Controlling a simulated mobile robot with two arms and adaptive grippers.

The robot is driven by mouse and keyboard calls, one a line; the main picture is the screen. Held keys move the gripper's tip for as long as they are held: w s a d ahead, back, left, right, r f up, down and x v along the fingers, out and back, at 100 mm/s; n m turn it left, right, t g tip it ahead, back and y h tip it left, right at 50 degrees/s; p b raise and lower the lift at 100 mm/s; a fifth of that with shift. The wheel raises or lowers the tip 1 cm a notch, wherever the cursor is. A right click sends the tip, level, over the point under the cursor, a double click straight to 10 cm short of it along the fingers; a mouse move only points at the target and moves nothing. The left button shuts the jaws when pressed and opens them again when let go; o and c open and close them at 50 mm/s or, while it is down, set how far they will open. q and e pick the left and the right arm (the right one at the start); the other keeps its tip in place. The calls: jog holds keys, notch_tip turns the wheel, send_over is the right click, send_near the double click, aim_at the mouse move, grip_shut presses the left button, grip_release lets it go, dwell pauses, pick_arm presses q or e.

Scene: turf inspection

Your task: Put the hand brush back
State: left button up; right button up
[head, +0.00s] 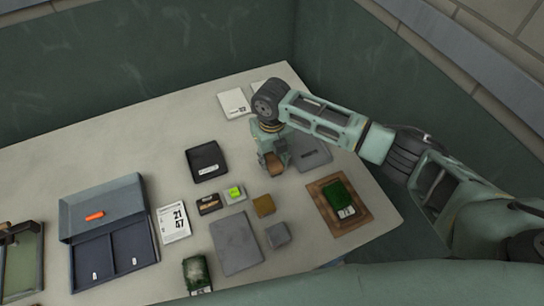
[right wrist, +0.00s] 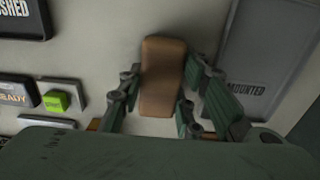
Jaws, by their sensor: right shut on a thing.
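My right gripper (head: 273,160) is shut on the hand brush (head: 272,164), a small brown block, over the back right part of the table. In the right wrist view the brush (right wrist: 162,75) stands out between the fingers of the gripper (right wrist: 155,95); its bristles are not visible. A grey plate marked "MOUNTED" (right wrist: 262,60) lies to its right in that view. It also shows in the head view (head: 312,153), partly behind my arm. A dark plate (head: 206,161), its label ending in "SHED" in the right wrist view (right wrist: 22,20), lies to the left. My left gripper is not in view.
A small dark plate (head: 208,204), a green block (head: 235,192), a tan square (head: 264,206) and a grey slab (head: 236,250) lie mid-table. A brown tray (head: 318,206) holds a green piece (head: 338,195). A blue-grey case (head: 104,254) stands left. The back left table is clear.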

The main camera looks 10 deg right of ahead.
aim_at(272, 158)
jog(key=shift+f, duration=0.15)
jog(key=o, duration=1)
jog(key=shift+r, duration=0.2)
notch_tip(272, 158, up, 12)
jog(key=shift+b, duration=1.05)
